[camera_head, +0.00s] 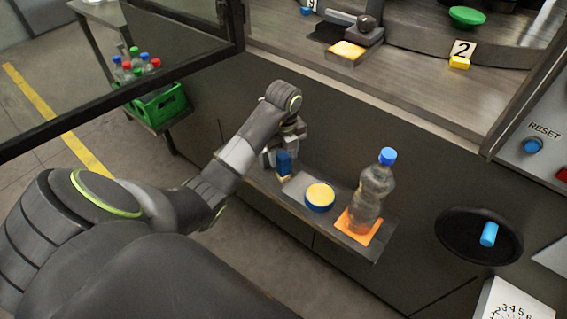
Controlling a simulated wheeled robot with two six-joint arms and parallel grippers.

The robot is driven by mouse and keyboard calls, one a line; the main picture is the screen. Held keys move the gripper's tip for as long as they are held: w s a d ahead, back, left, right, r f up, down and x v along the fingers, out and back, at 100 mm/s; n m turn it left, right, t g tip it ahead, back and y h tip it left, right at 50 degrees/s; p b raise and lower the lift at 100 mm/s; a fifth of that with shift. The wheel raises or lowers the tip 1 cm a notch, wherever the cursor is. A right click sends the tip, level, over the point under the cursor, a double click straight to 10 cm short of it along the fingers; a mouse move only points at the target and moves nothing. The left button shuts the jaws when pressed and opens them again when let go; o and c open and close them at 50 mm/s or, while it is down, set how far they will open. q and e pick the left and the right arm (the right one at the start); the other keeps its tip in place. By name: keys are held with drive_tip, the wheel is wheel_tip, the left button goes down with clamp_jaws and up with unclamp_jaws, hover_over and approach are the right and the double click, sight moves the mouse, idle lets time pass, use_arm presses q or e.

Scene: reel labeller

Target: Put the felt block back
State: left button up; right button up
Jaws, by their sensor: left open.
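A small blue block with a tan lower part (284,164), which looks like the felt block, stands at the left end of the narrow shelf (345,240). My left gripper (280,152) comes down over that end of the shelf, right at the block. Its jaws are open, and I cannot tell whether they touch the block. A light grey patch (296,187) lies on the shelf just right of the block. Next to it stands a round blue tin with a yellow top (320,195). My right gripper is not in view.
A clear bottle with a blue cap (374,190) stands upright on an orange mat (358,229) at the shelf's right. A black handwheel with a blue knob (489,234) is further right. The machine bed (420,90) is above. A green bottle crate (160,105) stands at left.

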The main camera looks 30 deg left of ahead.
use_arm(q)
wheel_tip(320, 180, up, 6)
drive_tip(key=p, duration=0.4)
drive_tip(key=shift+r+p, duration=0.6)
drive_tip(key=shift+p, duration=0.35)
